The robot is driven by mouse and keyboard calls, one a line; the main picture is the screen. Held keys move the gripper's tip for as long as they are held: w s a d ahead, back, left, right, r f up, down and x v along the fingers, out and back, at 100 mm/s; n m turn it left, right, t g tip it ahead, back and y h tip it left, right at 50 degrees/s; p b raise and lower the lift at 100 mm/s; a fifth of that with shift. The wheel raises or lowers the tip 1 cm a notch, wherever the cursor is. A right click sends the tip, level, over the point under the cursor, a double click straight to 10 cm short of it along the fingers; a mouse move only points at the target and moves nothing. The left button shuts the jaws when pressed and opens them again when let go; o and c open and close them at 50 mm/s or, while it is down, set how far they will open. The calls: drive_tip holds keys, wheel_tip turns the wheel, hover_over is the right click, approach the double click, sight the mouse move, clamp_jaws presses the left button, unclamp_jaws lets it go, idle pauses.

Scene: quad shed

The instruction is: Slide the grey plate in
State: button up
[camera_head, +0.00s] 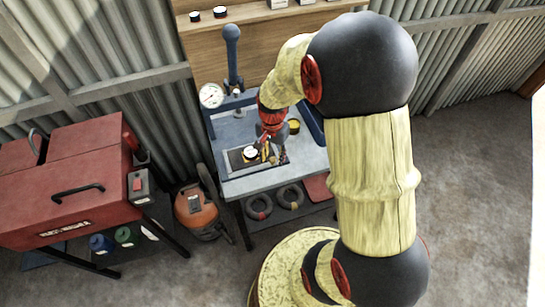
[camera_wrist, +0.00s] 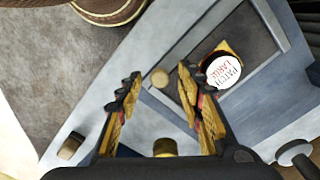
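A dark grey flat panel (camera_wrist: 190,40), which appears to be the grey plate, lies within a pale frame in the bench top in the wrist view. I cannot make out its full outline. My gripper (camera_wrist: 157,80) is open, with a wide gap and nothing visibly held. In the head view my gripper (camera_head: 272,135) is over the bench's recessed area, and my arm hides part of it.
A white-topped tin marked PATCH LARGE (camera_wrist: 223,68) sits at the recess, right of my fingers. The blue-grey bench (camera_head: 245,184) carries a lever press (camera_head: 232,65) and gauge (camera_head: 211,96). A red cabinet (camera_head: 65,185) and orange machine (camera_head: 197,208) stand left. Floor at right is clear.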

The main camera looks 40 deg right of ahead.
drive_tip(key=shift+c, duration=1.2)
clamp_jaws()
